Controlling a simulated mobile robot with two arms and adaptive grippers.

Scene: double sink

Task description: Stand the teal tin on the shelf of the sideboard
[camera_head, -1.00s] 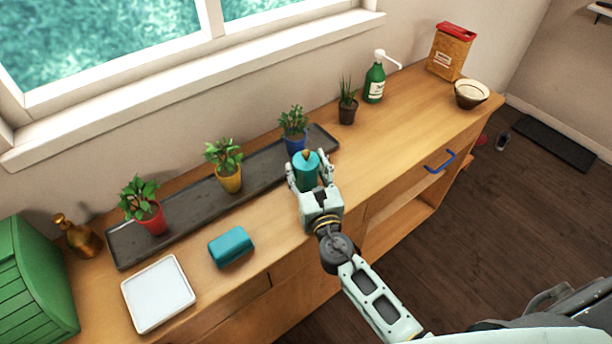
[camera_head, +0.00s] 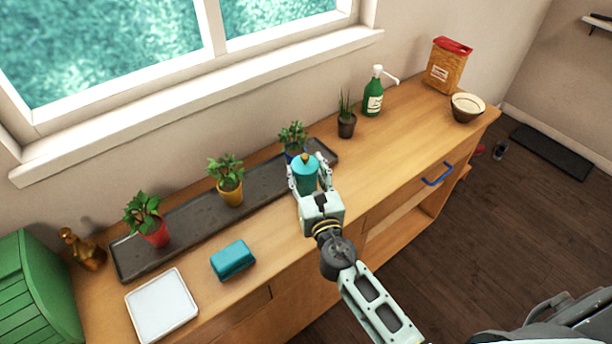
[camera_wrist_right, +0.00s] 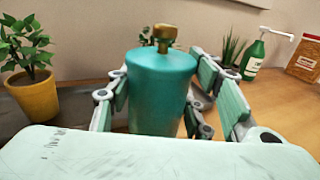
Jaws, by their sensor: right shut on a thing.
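The teal tin (camera_head: 305,176) is a teal cylinder with a small brass-coloured knob on top. My right gripper (camera_head: 306,180) is shut on it, with a finger on each side. The tin is upright over the sideboard top, in front of the dark tray; I cannot tell if it touches the wood. In the right wrist view the tin (camera_wrist_right: 160,92) stands between the fingers, its lower end hidden by the gripper body. The sideboard (camera_head: 395,143) has an open shelf (camera_head: 398,232) low in its front, to the right of my right arm. My left gripper is not in view.
A dark tray (camera_head: 185,222) holds potted plants behind the tin. A teal box (camera_head: 233,259) and a white dish (camera_head: 161,305) lie left. A green bottle (camera_head: 373,97), a carton (camera_head: 447,66) and a bowl (camera_head: 467,107) stand right.

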